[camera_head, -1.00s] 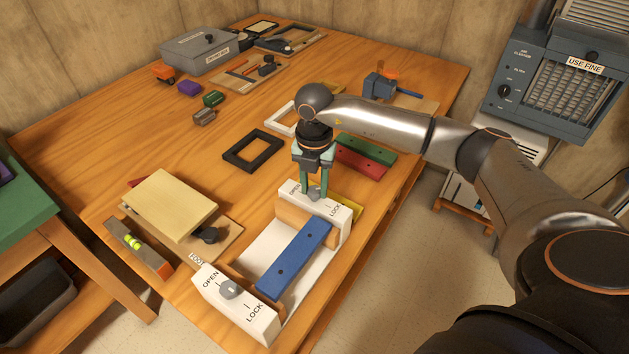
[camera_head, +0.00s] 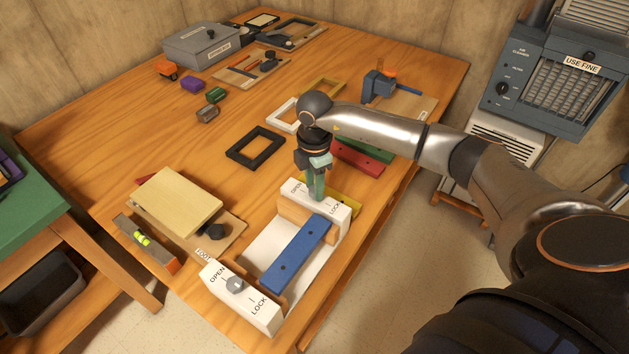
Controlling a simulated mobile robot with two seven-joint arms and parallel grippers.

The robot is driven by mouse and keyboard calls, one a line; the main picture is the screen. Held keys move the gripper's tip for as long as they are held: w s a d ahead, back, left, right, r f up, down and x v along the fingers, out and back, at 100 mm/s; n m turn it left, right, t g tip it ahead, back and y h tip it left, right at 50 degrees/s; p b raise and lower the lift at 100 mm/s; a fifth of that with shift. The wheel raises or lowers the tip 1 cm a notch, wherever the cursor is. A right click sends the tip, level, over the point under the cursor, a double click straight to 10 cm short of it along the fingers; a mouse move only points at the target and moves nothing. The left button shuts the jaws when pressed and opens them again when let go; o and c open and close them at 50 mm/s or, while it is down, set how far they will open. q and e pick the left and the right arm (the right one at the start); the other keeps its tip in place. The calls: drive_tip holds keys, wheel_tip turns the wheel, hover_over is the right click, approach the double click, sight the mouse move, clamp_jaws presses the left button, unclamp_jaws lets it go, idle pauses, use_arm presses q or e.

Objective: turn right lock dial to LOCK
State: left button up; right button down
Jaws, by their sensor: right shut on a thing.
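A white fixture has a blue bar (camera_head: 297,258) lying across it and a white block at each end. The far, right-hand block (camera_head: 341,217) is marked OPEN at its left and LOCK at its right. My right gripper (camera_head: 318,195) points down and is shut on the right lock dial on this block. Its fingers hide most of that dial, so its pointer cannot be read. The near block (camera_head: 245,308) carries a grey dial (camera_head: 235,285), also between OPEN and LOCK marks. My left gripper is out of view.
A tan block on a board (camera_head: 178,204) and a level (camera_head: 146,243) lie left of the fixture. A black frame (camera_head: 255,147), a yellow bar (camera_head: 345,194) and a red bar (camera_head: 357,157) lie beyond it. Open floor is at the right.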

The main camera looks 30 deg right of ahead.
drive_tip(key=shift+w+m, duration=0.1)
drive_tip(key=shift+m, duration=0.3)
drive_tip(key=c, duration=0.5)
unclamp_jaws()
wheel_tip(320, 180, up, 13)
drive_tip(key=shift+f, duration=0.2)
idle(0.6)
